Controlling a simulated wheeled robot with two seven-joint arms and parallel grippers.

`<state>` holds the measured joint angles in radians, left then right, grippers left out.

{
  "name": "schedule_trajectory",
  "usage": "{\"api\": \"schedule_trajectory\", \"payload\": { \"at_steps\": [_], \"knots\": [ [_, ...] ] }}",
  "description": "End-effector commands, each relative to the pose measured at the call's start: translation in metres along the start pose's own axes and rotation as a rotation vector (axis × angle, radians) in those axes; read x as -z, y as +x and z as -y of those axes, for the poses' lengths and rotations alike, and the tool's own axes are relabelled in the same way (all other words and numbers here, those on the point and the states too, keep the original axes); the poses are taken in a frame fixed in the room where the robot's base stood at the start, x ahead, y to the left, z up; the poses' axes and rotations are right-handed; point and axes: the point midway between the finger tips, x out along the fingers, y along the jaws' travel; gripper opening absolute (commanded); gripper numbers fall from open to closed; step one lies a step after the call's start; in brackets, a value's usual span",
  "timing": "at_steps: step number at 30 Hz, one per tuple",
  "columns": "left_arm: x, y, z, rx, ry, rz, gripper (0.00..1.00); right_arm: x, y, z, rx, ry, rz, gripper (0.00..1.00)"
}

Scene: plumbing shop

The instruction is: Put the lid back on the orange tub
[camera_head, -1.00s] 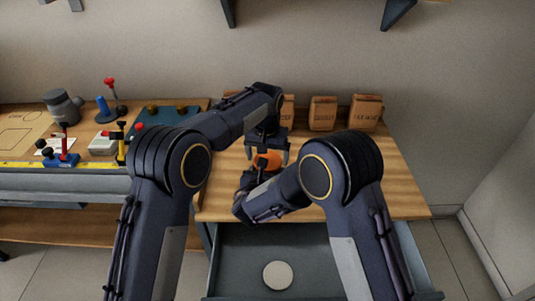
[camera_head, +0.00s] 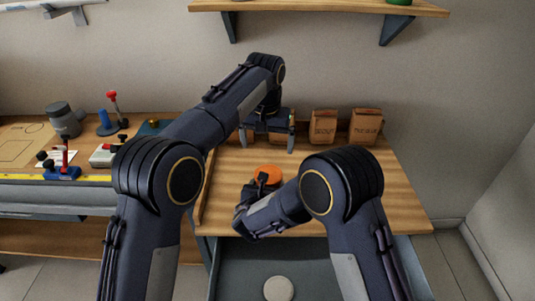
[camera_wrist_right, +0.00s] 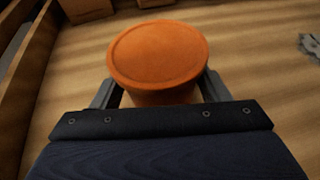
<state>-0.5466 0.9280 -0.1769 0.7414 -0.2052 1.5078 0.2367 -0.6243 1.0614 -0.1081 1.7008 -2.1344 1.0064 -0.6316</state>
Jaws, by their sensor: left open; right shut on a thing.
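The orange tub (camera_head: 267,172) stands on the wooden worktop. In the right wrist view the tub (camera_wrist_right: 158,58) has a flat, round orange top with a raised rim, which looks like a lid lying level on it. My right gripper (camera_wrist_right: 158,92) is shut around the tub's sides, one finger on each side. In the head view the right gripper is partly hidden by its own arm. My left gripper (camera_head: 267,142) is open and empty, above and behind the tub, apart from it.
Brown paper bags (camera_head: 323,126) stand at the back of the worktop. An open drawer (camera_head: 240,262) below the front edge holds a pale round disc (camera_head: 279,288). Tools and clamps (camera_head: 62,160) stand on the left bench. The worktop's right side is clear.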

Motion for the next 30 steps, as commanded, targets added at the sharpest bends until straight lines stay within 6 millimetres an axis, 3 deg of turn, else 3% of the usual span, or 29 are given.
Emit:
{"api": "schedule_trajectory", "payload": {
  "at_steps": [12,13,18,26,30],
  "knots": [
    [0.0,-0.01,0.0,0.0,0.0,0.001,1.0,0.0,0.0,0.0,0.0,0.0,0.001,0.28],
    [0.0,-0.01,0.0,0.0,0.0,0.001,1.0,0.0,0.0,0.0,0.0,0.0,0.001,0.73],
    [0.0,-0.009,0.0,0.0,0.0,0.001,1.0,0.0,0.0,0.0,0.0,0.0,0.0,0.94],
    [0.0,-0.009,0.0,0.0,0.0,0.001,1.0,0.0,-0.001,0.0,0.0,0.0,0.0,0.94],
    [-0.001,-0.007,0.0,0.0,0.0,0.001,1.0,0.0,-0.012,-0.001,-0.002,0.0,0.001,0.94]
  ]
}}
